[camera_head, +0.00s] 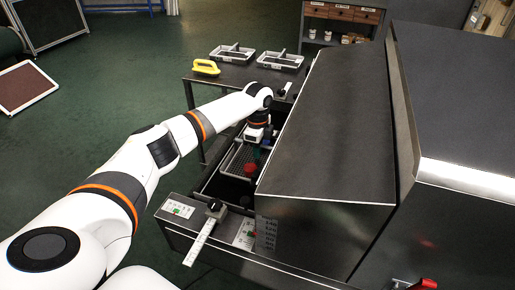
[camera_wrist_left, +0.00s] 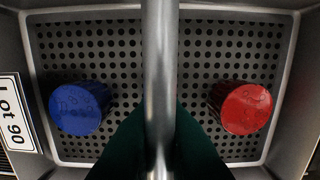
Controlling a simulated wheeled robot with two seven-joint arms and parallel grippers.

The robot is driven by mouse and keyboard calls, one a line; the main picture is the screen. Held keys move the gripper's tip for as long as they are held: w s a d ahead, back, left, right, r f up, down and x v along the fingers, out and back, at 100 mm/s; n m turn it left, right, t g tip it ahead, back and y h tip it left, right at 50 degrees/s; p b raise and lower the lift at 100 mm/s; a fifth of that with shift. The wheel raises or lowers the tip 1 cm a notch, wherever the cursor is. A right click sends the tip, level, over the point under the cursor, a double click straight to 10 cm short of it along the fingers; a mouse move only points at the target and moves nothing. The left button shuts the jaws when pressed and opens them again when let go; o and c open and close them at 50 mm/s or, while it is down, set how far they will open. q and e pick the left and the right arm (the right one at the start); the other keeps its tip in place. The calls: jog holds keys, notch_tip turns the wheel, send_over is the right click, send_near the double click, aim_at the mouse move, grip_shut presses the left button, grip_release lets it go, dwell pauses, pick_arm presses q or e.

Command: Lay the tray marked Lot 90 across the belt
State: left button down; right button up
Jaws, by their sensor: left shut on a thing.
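The tray marked Lot 90 (camera_wrist_left: 168,62) has a perforated metal floor and a bar handle (camera_wrist_left: 160,70) across its middle. Its Lot 90 label (camera_wrist_left: 14,112) shows at the left of the left wrist view. A blue cylinder (camera_wrist_left: 80,108) and a red cylinder (camera_wrist_left: 242,107) stand on either side of the handle. My left gripper (camera_head: 256,140) is shut on the handle; its fingertips are hard to make out. In the head view the tray (camera_head: 232,158) is in or over the dark opening of the dryer, partly hidden by the hood. The belt cannot be made out. My right gripper is not in view.
The dryer's sloped hood (camera_head: 325,130) stands close to the right of my left gripper. Two more trays (camera_head: 232,53) (camera_head: 280,61) and a yellow object (camera_head: 206,67) lie on the far table. A ruler-like strip (camera_head: 203,238) sticks out at the near edge.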

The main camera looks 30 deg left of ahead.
pick_arm(q)
jog(key=c, duration=1.9)
grip_release()
jog(key=shift+f, duration=0.1)
jog(key=o, duration=0.4)
notch_tip(320, 180, up, 12)
jog(key=shift+r, duration=0.2)
